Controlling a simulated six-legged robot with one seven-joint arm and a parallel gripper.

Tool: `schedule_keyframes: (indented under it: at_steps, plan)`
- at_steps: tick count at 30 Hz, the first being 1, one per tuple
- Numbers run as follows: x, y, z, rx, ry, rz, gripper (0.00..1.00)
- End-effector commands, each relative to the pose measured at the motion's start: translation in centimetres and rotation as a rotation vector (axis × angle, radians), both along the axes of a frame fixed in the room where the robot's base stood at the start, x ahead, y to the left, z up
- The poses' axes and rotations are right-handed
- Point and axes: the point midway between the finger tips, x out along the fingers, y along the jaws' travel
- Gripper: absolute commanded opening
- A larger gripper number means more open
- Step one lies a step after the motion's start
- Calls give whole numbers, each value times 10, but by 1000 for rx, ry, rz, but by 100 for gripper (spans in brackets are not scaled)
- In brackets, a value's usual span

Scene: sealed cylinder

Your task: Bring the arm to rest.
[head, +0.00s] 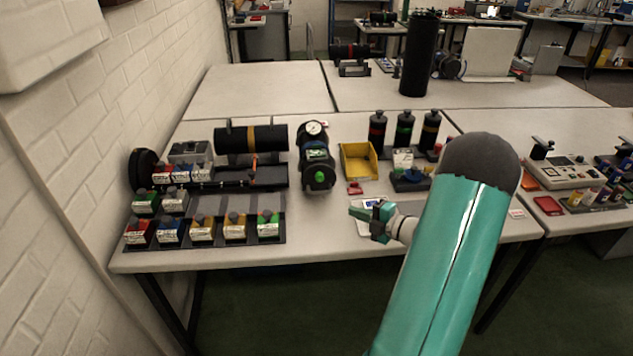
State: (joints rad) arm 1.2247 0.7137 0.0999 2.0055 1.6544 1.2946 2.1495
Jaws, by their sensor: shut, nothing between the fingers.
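My arm reaches up from the bottom of the head view, with a teal link and a dark grey rounded joint. My gripper (366,212) is beyond it, over the front part of the table (330,247), pointing left. Its fingers are shut and hold nothing. A small white and blue item (368,229) lies on the table under or just behind the gripper and is partly hidden by it. I cannot tell the gap between them.
A black cylinder with a gauge (316,160), a yellow bin (358,161) and several dark bottles (404,132) stand behind the gripper. Racks of labelled blocks (202,229) fill the left. A keypad device (562,172) is at the right. A brick wall (130,80) borders the left.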

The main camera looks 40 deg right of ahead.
Motion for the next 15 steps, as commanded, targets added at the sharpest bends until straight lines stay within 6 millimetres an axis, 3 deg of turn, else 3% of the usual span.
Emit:
schedule_keyframes:
  at_steps: [9, 11, 15]
  plan:
    - [2, 9, 5, -34, 0, 30, 0]
    - [8, 22, 12, -93, 2, 79, 0]
    - [26, 81, 42, -369, -12, 311, 0]
